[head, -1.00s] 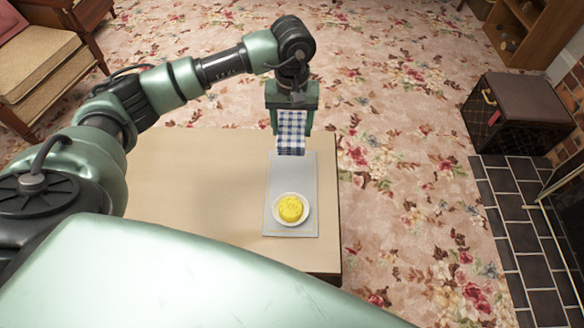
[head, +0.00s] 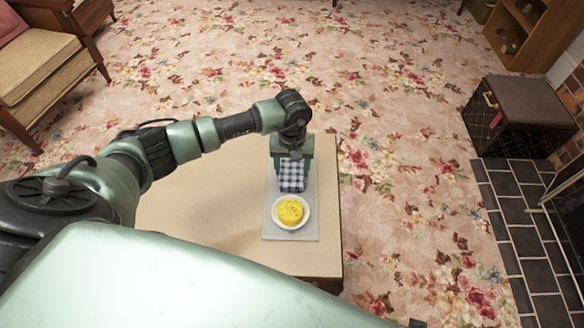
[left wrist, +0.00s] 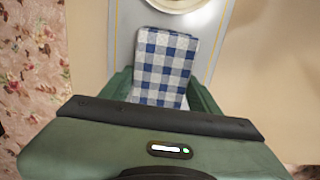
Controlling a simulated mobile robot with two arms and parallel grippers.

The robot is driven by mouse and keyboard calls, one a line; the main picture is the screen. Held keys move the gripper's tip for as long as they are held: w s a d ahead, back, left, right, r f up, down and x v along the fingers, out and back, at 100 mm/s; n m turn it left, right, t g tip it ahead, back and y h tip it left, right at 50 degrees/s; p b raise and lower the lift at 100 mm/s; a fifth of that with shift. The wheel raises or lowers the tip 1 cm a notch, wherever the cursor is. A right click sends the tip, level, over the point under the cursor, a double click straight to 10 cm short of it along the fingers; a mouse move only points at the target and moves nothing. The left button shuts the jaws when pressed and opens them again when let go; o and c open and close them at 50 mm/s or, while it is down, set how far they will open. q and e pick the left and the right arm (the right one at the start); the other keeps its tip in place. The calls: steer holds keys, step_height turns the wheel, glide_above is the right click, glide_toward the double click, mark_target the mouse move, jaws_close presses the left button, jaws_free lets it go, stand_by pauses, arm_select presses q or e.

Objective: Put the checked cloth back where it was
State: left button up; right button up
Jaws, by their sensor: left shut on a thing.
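The blue and white checked cloth (head: 291,178) hangs from my left gripper (head: 291,163), which is shut on it. The cloth is over the far part of a grey mat (head: 305,226) on the table, just behind a white plate (head: 278,223) with a round yellow food (head: 290,211) on it. In the left wrist view the cloth (left wrist: 163,62) lies between the green fingers, above or on the mat (left wrist: 125,37), with the plate (left wrist: 178,3) at the top edge. I cannot tell whether the cloth touches the mat. My right gripper is not in view.
The tan table (head: 200,215) is bare left of the mat, and its right edge is close to the mat. An armchair (head: 35,65) stands at upper left. A dark chest (head: 515,115) and a tiled hearth (head: 520,220) are at the right, on and beside the flowered carpet.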

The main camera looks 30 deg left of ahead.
mark_target(292, 169)
arm_select(q)
steer(key=o, duration=1.2)
steer(key=shift+f, duration=0.15)
steer(key=shift+r, duration=0.4)
step_height(292, 169, up, 11)
steer(key=shift+r+p, duration=0.2)
steer(key=shift+p, duration=0.45)
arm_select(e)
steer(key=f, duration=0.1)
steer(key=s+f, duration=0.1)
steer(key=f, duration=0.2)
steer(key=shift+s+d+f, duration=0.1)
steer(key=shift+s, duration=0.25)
